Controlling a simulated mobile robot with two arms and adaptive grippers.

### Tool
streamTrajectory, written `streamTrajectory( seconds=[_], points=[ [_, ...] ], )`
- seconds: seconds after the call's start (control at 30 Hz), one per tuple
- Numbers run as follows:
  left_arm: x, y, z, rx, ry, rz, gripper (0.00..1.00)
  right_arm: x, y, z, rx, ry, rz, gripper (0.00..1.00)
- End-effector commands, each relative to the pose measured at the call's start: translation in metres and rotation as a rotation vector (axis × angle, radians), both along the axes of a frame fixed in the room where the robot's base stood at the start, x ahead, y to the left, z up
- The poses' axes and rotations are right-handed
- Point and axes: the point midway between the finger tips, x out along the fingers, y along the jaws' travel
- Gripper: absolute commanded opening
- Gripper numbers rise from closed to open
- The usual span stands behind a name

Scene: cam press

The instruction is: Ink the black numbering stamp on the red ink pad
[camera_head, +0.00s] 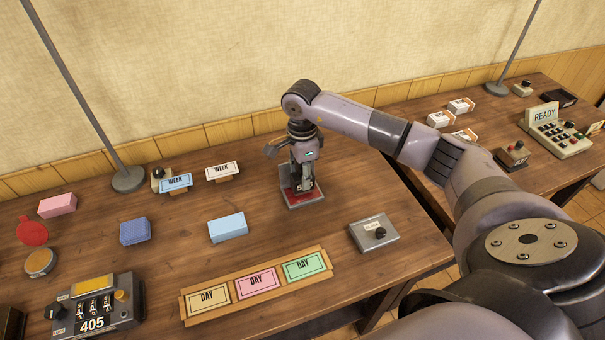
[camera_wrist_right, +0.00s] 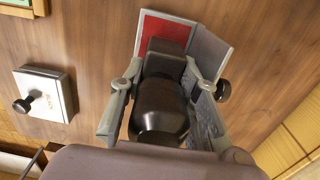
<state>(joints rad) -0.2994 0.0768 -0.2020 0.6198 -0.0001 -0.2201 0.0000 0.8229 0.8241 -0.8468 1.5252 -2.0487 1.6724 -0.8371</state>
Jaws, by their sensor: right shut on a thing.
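The black numbering stamp (camera_wrist_right: 160,105) is held between the fingers of my right gripper (camera_wrist_right: 170,88) in the wrist view. In the head view, the same stamp (camera_head: 301,180) stands roughly upright below my right gripper (camera_head: 302,168). The red ink pad (camera_head: 287,197) lies in an open grey case on the table, directly below the stamp. The pad (camera_wrist_right: 165,38) also shows in the wrist view, partly hidden by the stamp. Contact between the stamp's underside and the pad cannot be made out. My left gripper is not in view.
A closed grey case with a black knob (camera_head: 374,234) stands to the right. A wooden tray (camera_head: 240,302) holds three DAY cards at the front. A blue block (camera_head: 228,228) lies left of the pad. The counter device (camera_head: 97,308) showing 405 is front left. Bare wood surrounds the pad.

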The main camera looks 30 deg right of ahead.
Motion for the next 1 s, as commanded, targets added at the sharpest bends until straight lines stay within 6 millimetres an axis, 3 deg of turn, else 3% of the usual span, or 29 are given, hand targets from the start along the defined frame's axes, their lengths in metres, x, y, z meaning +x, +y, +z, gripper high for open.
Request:
streamTrajectory(
  seconds=[1.0],
  points=[
    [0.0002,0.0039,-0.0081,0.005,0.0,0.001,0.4,0.0006,-0.0001,-0.0086,0.001,-0.002,0.0,0.02]
  ],
)
